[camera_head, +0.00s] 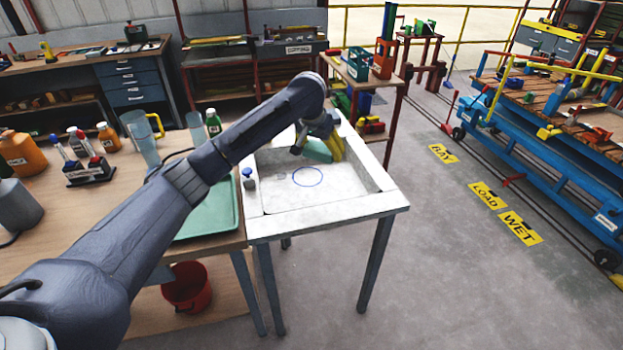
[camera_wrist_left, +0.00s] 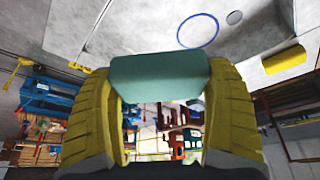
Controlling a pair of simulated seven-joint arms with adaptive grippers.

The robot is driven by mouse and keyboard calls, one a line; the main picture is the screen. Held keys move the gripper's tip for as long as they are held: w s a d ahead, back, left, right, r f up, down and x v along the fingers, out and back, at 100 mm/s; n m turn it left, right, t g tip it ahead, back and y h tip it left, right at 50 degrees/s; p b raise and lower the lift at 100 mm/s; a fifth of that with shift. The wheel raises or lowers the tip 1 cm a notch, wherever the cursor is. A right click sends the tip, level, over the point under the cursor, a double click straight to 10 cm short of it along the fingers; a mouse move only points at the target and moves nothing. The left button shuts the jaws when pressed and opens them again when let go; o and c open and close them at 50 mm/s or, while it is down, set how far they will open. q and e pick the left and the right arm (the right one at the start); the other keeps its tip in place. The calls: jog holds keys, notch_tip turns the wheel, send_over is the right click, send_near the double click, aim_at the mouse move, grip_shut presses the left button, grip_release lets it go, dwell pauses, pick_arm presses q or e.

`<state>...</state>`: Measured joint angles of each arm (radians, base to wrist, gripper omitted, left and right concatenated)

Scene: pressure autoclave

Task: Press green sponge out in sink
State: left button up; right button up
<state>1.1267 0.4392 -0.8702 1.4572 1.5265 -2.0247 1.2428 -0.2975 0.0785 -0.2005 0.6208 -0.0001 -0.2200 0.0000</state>
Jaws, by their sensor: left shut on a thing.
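My left gripper (camera_head: 331,148) reaches over the sink (camera_head: 270,228) from the left and is shut on the green sponge (camera_head: 317,151). In the left wrist view the sponge (camera_wrist_left: 160,79) lies across between the two yellow fingertips (camera_wrist_left: 160,100). The sponge is near the far right part of the basin. I cannot tell from these views whether it touches the basin. A blue ring (camera_head: 308,177) is marked on the basin floor; it also shows in the left wrist view (camera_wrist_left: 198,31). My right gripper is not in view.
A small blue-topped knob (camera_head: 248,173) stands on the sink's left rim. A green tray (camera_head: 212,205) and several bottles are on the wooden bench to the left. A red bucket (camera_head: 187,288) is below the bench. The basin's front half is clear.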

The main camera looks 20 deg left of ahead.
pick_arm(q)
jog(key=w+f, duration=0.1)
jog(key=f, duration=0.1)
jog(key=w+a+f, duration=0.1)
jog(key=f, duration=0.1)
jog(key=w+a+f, duration=0.1)
jog(key=f, duration=0.1)
jog(key=shift+w, duration=0.2)
jog(key=m, duration=0.1)
send_over(312, 197)
jog(key=f, duration=0.9)
jog(key=shift+s+a, duration=0.15)
jog(key=shift+s, duration=0.15)
jog(key=shift+f, duration=3.2)
jog(key=shift+s+f, duration=0.1)
jog(key=shift+f, duration=0.6)
jog(key=shift+r, duration=3.55)
